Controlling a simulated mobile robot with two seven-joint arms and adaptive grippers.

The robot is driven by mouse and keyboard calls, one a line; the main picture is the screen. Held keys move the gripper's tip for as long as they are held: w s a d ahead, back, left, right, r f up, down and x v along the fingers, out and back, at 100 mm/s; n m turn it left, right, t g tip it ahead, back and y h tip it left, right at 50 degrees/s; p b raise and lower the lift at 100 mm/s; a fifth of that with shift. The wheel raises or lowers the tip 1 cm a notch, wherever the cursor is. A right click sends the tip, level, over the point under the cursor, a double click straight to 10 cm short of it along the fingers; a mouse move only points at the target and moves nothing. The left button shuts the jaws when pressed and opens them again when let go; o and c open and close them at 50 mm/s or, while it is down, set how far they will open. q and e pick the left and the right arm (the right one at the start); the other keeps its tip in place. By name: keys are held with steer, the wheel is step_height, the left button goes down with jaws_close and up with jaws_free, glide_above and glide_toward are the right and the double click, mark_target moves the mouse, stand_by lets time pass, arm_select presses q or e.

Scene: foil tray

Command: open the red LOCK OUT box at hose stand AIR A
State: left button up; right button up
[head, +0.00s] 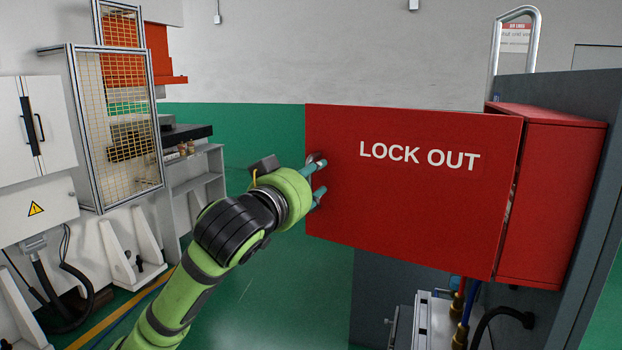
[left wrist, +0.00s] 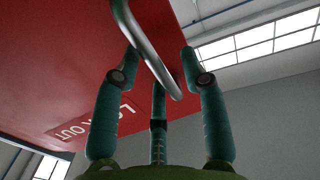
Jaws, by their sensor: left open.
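The red LOCK OUT box (head: 555,200) is mounted on a dark grey panel at the right of the head view. Its red door (head: 410,220) stands swung out to the left from the box, with a dark gap between them at the right. The inside is hidden behind the door. My left gripper (head: 318,180) is at the door's left edge. The left wrist view shows the door (left wrist: 50,70) and its bent metal handle (left wrist: 150,50). My left gripper (left wrist: 160,72) is open, with its teal fingers on both sides of the handle; contact is unclear. My right gripper is out of view.
A dark grey panel (head: 590,230) stands behind and beside the box. Hoses with brass fittings (head: 459,305) hang below the door. A machine with a yellow mesh guard (head: 120,120) and a white cabinet (head: 32,130) stand at the left. Green floor (head: 285,290) is clear below my arm.

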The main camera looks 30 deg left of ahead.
arm_select(q)
steer(key=s, duration=0.7)
steer(key=shift+d, duration=0.4)
